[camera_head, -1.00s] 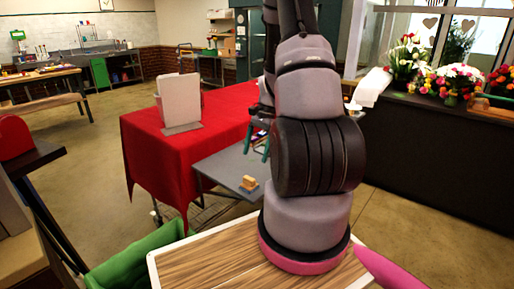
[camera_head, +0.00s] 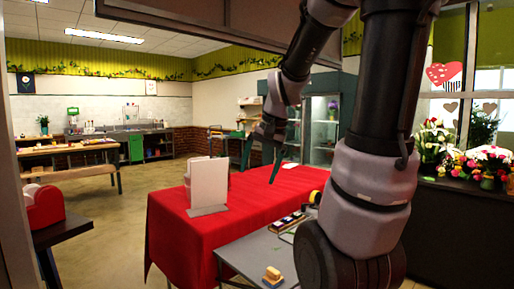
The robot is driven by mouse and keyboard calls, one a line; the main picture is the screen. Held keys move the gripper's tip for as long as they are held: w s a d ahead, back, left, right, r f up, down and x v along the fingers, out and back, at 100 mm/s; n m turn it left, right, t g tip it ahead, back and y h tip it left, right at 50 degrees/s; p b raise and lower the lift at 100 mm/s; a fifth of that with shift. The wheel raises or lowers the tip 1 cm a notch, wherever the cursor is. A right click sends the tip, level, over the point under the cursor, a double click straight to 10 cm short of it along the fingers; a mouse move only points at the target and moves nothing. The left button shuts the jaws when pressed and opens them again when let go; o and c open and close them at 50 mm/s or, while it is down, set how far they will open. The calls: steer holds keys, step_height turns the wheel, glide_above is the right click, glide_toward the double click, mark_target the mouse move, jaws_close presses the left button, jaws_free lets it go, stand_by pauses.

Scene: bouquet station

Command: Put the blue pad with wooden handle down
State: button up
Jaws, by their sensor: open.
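The blue pad with wooden handle (camera_head: 272,277) sits on the grey table (camera_head: 240,262), near its front edge at the bottom of the view. Its tan handle is on top and a little blue shows below. My gripper (camera_head: 262,167) is open and empty, fingers pointing down. It appears in front of the red-clothed table, well above the pad in the picture and apart from it.
A red-clothed table (camera_head: 185,238) carries an upright grey-white board (camera_head: 209,184). A dark tray of small items (camera_head: 288,221) lies on the grey table's far part. A dark counter (camera_head: 460,225) with flowers (camera_head: 490,160) stands at right. A red object (camera_head: 43,206) is at left.

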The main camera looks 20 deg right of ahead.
steer(key=s+a+r+n+t, duration=0.3)
steer(key=s+a+r, duration=0.1)
steer(key=s+r, duration=0.3)
steer(key=shift+s+a+r+t, duration=0.3)
steer(key=shift+s+r, duration=0.05)
steer(key=shift+s, duration=0.7)
